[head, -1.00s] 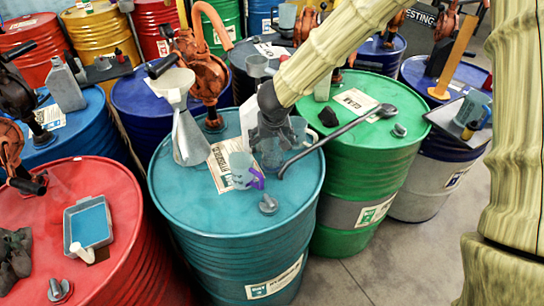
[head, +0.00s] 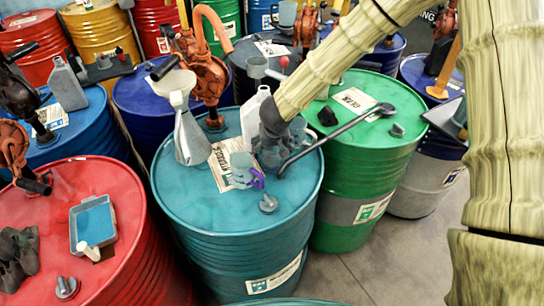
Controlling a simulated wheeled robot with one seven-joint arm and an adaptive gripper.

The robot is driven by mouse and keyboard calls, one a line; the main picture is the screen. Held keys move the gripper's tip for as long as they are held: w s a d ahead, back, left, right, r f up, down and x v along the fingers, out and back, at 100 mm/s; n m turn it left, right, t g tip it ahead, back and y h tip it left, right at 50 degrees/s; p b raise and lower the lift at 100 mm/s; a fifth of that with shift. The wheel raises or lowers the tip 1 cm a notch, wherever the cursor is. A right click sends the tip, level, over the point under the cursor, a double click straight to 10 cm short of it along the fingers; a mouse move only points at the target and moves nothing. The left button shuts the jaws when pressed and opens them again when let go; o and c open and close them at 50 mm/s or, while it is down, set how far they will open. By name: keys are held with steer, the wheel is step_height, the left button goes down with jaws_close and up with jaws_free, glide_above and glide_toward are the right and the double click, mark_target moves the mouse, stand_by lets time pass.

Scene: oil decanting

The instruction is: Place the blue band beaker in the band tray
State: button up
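My gripper (head: 271,158) points down over the teal drum and overlaps a clear beaker there. It hides most of that beaker, and I cannot tell if its fingers touch it or what colour band it has. A clear beaker with a purple band and handle (head: 243,171) stands just left of my gripper. A greyish beaker (head: 298,130) shows partly behind my gripper. A shallow grey tray with a blue floor (head: 91,226) lies on the red drum at the left, with a small white piece at its front edge.
The teal drum top (head: 196,190) also carries a metal funnel can (head: 190,137), a white jug (head: 256,112) and a paper label. A dark bent rod (head: 335,135) reaches over the green drum. Gloves (head: 18,253) lie on the red drum. A tray (head: 447,120) at the right is partly hidden by my arm.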

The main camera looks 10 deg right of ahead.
steer(key=c, duration=1)
step_height(320, 180, up, 18)
steer(key=shift+f+b, duration=0.2)
steer(key=shift+b, duration=1.05)
steer(key=shift+s+d+f+m+h, duration=0.15)
steer(key=shift+s+d+f+m, duration=0.35)
steer(key=shift+f, duration=0.95)
steer(key=shift+s+d+f+m+h, duration=0.25)
steer(key=shift+s+d+f, duration=0.45)
steer(key=shift+f, duration=0.8)
steer(key=shift+s+d+f+m+h, duration=0.1)
steer(key=shift+s+d+f+m, duration=0.5)
steer(key=shift+f, duration=0.85)
